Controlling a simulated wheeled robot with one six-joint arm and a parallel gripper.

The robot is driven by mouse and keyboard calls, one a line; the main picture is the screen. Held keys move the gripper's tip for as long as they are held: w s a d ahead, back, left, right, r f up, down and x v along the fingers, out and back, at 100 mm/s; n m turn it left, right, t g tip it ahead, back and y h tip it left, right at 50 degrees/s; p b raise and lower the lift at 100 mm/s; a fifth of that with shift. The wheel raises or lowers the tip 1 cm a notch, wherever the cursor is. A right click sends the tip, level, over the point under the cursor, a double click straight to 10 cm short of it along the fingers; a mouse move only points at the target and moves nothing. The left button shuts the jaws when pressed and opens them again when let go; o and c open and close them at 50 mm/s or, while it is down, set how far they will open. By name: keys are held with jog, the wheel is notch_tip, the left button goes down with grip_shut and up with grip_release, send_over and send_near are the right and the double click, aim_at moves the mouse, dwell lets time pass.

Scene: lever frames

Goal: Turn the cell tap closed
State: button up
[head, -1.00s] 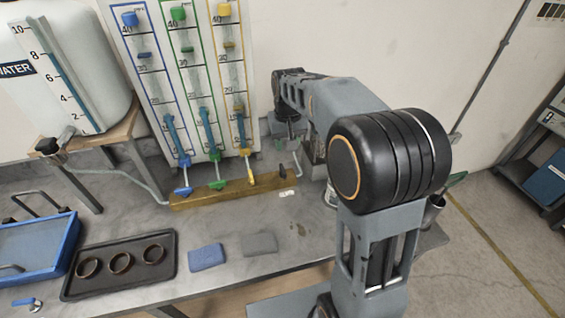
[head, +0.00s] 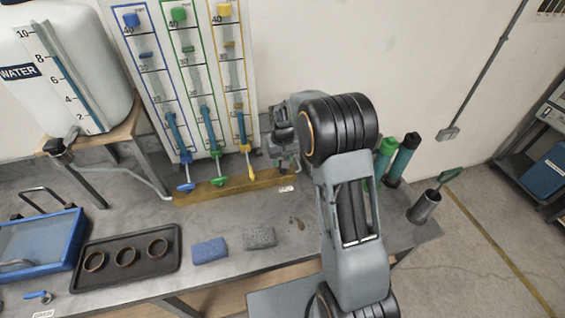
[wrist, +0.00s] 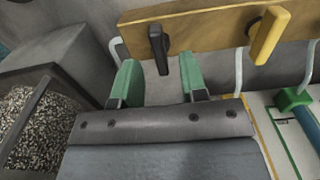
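A black tap lever (wrist: 159,50) is at the end of the wooden bar (wrist: 200,20) in the wrist view, beside the yellow tap lever (wrist: 269,36). No name on it is readable, so I cannot confirm that it is the cell tap. My gripper (wrist: 160,78) is open, with its two green fingers apart. The black lever's lower end lies between the fingertips in the picture, with a gap on each side; contact does not show. In the head view my arm hides the black lever. The yellow lever (head: 247,165), green lever (head: 219,180) and blue lever (head: 186,186) show there.
The tube board (head: 165,100) stands behind the bar. A water tank (head: 75,75) stands left. A black tray (head: 125,285) with rings, a blue sponge (head: 210,252) and a grey sponge (head: 259,238) lie in front. A metal cup (head: 425,206) stands right. A wall is behind.

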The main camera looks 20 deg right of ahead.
jog(key=shift+f, duration=1.15)
jog(key=shift+c, duration=0.4)
grip_shut()
